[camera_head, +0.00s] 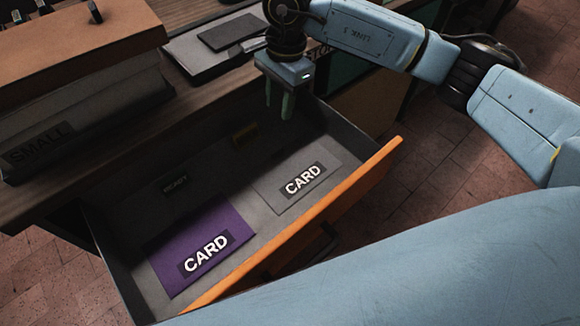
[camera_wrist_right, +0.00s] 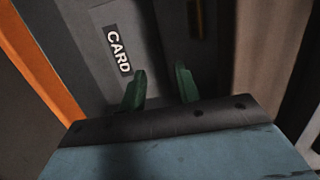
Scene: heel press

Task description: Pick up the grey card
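The grey card (camera_head: 290,192) lies flat in the right part of the open drawer, with a black CARD label on it. It also shows in the right wrist view (camera_wrist_right: 106,22), ahead of the fingers and to their left. My right gripper (camera_head: 280,106) points down over the drawer's back right part, above and behind the grey card and apart from it. Its green fingers are spread with nothing between them, as the right wrist view also shows (camera_wrist_right: 160,82). My left gripper is not in view.
A purple card (camera_head: 187,232) lies in the drawer's front left. The drawer (camera_head: 118,262) has an orange front (camera_head: 340,196). A dark box with a SMALL label (camera_head: 38,146) and a black device (camera_head: 215,52) stand on the desk. Another small label (camera_head: 175,183) lies in shadow inside.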

